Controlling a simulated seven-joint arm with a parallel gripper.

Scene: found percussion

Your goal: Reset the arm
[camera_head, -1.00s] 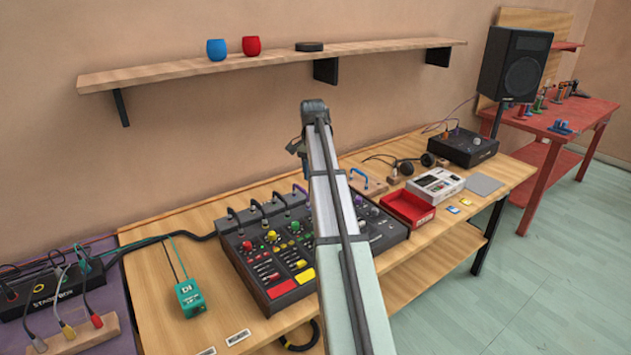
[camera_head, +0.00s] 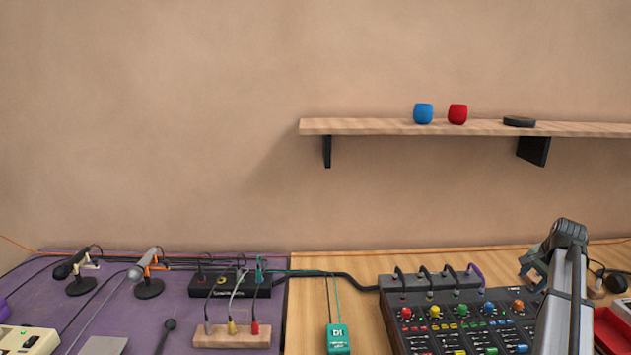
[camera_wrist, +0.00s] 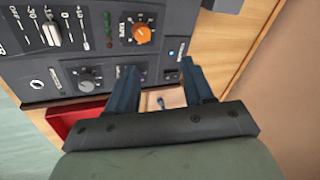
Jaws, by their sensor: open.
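My arm shows at the lower right of the head view, bent over the right part of the mixer (camera_head: 455,318). My gripper (camera_head: 532,270) is partly hidden behind the arm there. In the wrist view my gripper (camera_wrist: 160,82) has its two dark blue fingers apart, with nothing between them. The fingers point toward the mixer (camera_wrist: 105,45), near an orange knob (camera_wrist: 143,34). I cannot tell the exact height above it.
A shelf (camera_head: 380,127) on the wall bears a blue cup (camera_head: 423,114), a red cup (camera_head: 458,115) and a dark disc (camera_head: 519,122). A red tray (camera_head: 612,330) is right of my arm. A purple table (camera_head: 130,310) with microphones is at left. A green DI box (camera_head: 338,338) is left of the mixer.

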